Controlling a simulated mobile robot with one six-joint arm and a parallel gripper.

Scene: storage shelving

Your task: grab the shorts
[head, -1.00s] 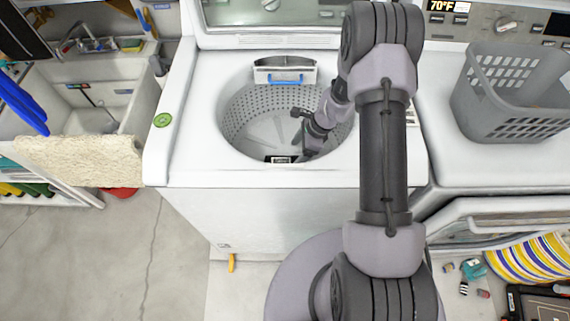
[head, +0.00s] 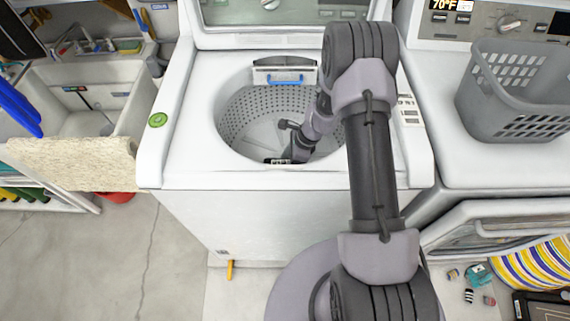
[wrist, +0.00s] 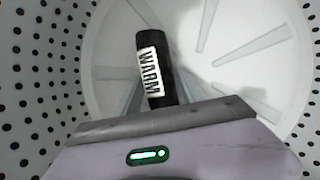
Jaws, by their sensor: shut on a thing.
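A dark, narrow piece with a white label reading "WARM" (wrist: 152,72) stands out from the front of my gripper (wrist: 155,108) in the wrist view. It is the only loose thing I see in the washer drum, so I take it as the shorts, though its full shape is hidden. In the head view the label shows low at the drum's front rim (head: 277,161). My gripper also shows there (head: 294,156), deep in the open drum, shut on this piece. The fingertips are hidden by the gripper body and the rim.
The drum (head: 240,120) of the open washer (head: 175,150) surrounds my gripper. A grey laundry basket (head: 510,95) stands on the machine to the right. A sink (head: 90,105) is at the left. A yellow-striped round thing (head: 535,265) lies lower right.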

